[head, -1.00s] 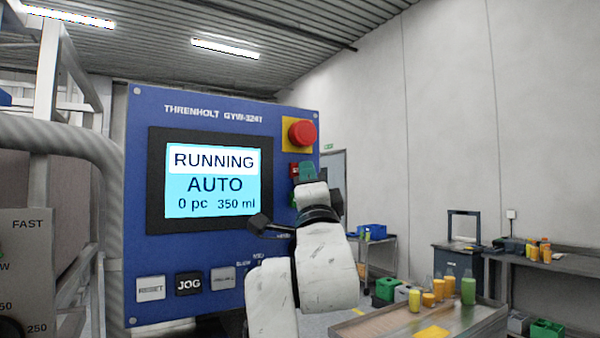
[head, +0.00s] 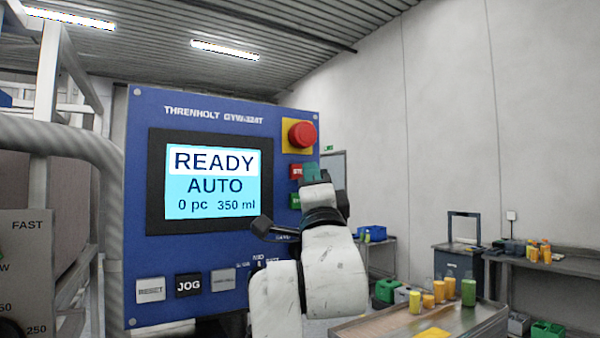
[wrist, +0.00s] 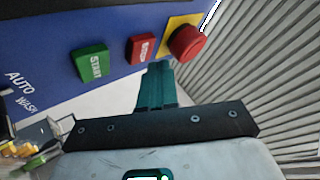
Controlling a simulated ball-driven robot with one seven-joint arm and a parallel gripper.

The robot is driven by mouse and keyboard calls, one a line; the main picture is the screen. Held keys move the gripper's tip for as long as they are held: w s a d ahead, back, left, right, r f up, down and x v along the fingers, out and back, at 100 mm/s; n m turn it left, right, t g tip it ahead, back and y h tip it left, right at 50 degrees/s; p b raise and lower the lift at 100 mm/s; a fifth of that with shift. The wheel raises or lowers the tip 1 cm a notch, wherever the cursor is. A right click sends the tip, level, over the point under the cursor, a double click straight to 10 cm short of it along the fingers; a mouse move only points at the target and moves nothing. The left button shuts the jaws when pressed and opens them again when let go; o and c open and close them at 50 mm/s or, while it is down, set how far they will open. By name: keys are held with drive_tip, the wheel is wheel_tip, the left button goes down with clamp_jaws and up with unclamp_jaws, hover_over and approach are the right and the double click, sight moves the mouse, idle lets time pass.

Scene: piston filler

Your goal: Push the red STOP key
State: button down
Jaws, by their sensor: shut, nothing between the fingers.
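The red STOP key (head: 296,171) is on the blue control panel, below the round red emergency button and above the green START key (head: 295,201). My gripper's fingers partly cover it in the head view. In the wrist view the STOP key (wrist: 142,48) shows whole, and START (wrist: 90,63) is left of it. My gripper (head: 311,170) is shut and empty. In the wrist view its teal fingertips (wrist: 156,70) point toward the panel just below the STOP key, with no clear contact. The screen (head: 211,182) reads READY, AUTO, 0 pc, 350 ml.
The red emergency mushroom button (head: 302,134) on a yellow plate sits close above STOP. RESET (head: 150,289) and JOG (head: 188,285) keys are at the panel's lower left. A bench with bottles (head: 468,291) stands at the lower right.

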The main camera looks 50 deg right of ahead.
drive_tip(key=shift+s+a+p, duration=0.1)
drive_tip(key=shift+s+a, duration=0.15)
drive_tip(key=shift+s, duration=0.55)
drive_tip(key=shift+s+a+p, duration=0.15)
drive_tip(key=shift+s+a, duration=0.05)
drive_tip(key=shift+s, duration=0.6)
drive_tip(key=shift+s+a+p, duration=0.1)
drive_tip(key=shift+s+a, duration=0.15)
drive_tip(key=shift+s, duration=0.55)
